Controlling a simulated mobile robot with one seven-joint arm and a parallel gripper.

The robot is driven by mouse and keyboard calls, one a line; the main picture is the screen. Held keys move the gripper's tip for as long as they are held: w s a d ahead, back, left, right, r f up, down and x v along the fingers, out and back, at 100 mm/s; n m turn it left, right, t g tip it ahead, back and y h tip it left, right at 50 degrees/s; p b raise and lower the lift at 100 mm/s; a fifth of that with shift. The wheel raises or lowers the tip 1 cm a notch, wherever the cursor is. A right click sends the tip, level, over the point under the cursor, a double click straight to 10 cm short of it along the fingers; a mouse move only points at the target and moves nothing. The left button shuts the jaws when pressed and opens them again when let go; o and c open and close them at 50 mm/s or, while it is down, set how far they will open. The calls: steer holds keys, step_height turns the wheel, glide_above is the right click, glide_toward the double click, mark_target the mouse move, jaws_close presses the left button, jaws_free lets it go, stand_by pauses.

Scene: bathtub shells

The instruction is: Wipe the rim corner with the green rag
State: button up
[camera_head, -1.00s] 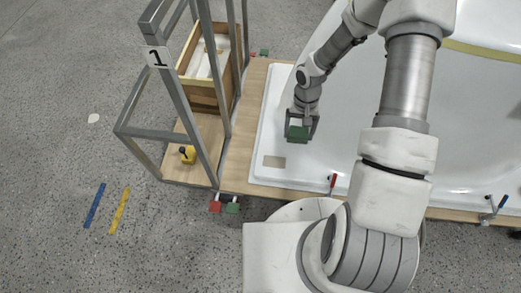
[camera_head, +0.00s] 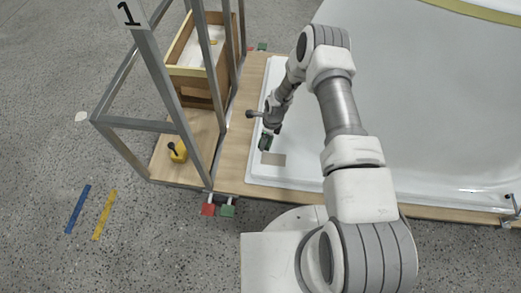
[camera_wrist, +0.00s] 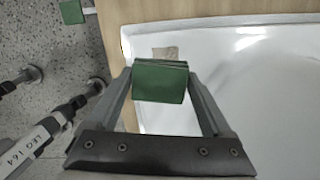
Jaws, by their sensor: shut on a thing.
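The green rag (camera_wrist: 160,82) is a folded block between the fingers of my gripper (camera_wrist: 158,92) in the wrist view. In the head view the rag (camera_head: 265,142) shows small and partly hidden at the end of my arm. My gripper (camera_head: 267,138) is shut on it. The white bathtub shell (camera_head: 300,178) has a tan-grey patch (camera_head: 273,159) on its near left rim corner. The patch (camera_wrist: 165,53) lies just beyond the rag in the wrist view. The rag is beside the patch; contact with the rim cannot be told.
The shell lies on a wooden board (camera_head: 233,160). A clamp (camera_head: 511,207) sits at the right edge. The floor at left has free room.

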mark_target(286, 161)
steer(key=shift+w+a+f+m+t+b, duration=0.25)
steer(key=shift+f+m+b, duration=0.75)
steer(key=shift+f, duration=1.35)
steer(key=shift+w+a+f+m+b, duration=0.4)
steer(key=shift+f+m+b, duration=0.6)
steer(key=shift+f, duration=1.35)
steer(key=shift+w+a+f+m+t+b, duration=0.25)
steer(key=shift+f+m+b, duration=0.35)
steer(key=shift+f+b, duration=1.3)
steer(key=shift+f+b, duration=0.55)
steer(key=shift+f, duration=0.9)
steer(key=shift+s+d+r, duration=0.1)
steer(key=shift+s+d, duration=0.1)
steer(key=shift+d, duration=0.75)
steer(key=shift+s+d, duration=0.15)
steer(key=shift+d, duration=0.75)
steer(key=shift+s+d, duration=0.2)
steer(key=shift+d, duration=0.9)
steer(key=shift+s+d, duration=0.2)
steer(key=shift+d, duration=0.85)
steer(key=shift+s+d, duration=0.2)
steer(key=shift+d, duration=0.75)
steer(key=shift+s+d, duration=0.2)
steer(key=shift+d, duration=0.7)
steer(key=shift+f+b, duration=0.25)
steer(key=shift+b, duration=0.2)
